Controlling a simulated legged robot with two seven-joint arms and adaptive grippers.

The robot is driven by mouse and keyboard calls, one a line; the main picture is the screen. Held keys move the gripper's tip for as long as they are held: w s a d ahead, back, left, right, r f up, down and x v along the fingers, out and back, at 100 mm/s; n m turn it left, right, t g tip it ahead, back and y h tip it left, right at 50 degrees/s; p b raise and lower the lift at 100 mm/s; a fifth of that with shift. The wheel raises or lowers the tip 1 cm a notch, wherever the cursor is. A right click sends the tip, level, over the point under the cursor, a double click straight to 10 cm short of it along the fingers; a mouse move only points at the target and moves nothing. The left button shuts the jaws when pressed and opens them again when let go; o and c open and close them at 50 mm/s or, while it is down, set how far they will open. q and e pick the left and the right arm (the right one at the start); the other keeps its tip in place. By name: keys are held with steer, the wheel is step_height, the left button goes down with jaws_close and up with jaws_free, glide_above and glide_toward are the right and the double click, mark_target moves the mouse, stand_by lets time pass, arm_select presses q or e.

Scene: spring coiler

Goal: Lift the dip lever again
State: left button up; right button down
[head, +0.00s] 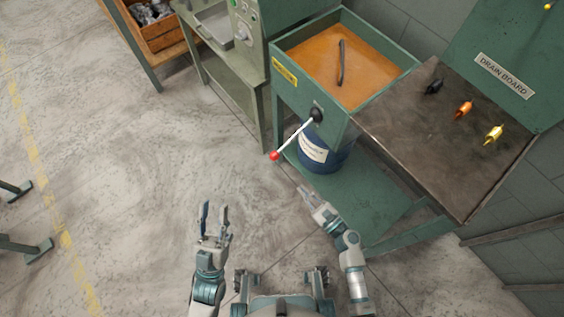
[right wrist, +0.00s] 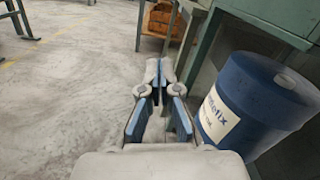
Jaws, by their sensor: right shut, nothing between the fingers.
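The dip lever (head: 294,138) is a light rod with a red knob (head: 274,155), fixed to a dark pivot (head: 316,115) on the front of the green dip tank (head: 284,103). It slants down to the left from the pivot. My right gripper (head: 303,190) is shut and empty, low in front of the tank and below the knob, apart from it. It also shows in the right wrist view (right wrist: 160,66), beside the blue drum. The lever is not in the right wrist view. My left gripper (head: 214,207) is open and empty over the floor to the left.
A blue drum (head: 322,158) stands under the tank, close to my right gripper. The drain board (head: 400,125) holds a black, an orange and a yellow piece at the right. Orange liquid with a dark bar fills the tank.

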arm_select(q)
steer(key=shift+r, duration=0.15)
arm_select(e)
steer(key=shift+r, duration=0.15)
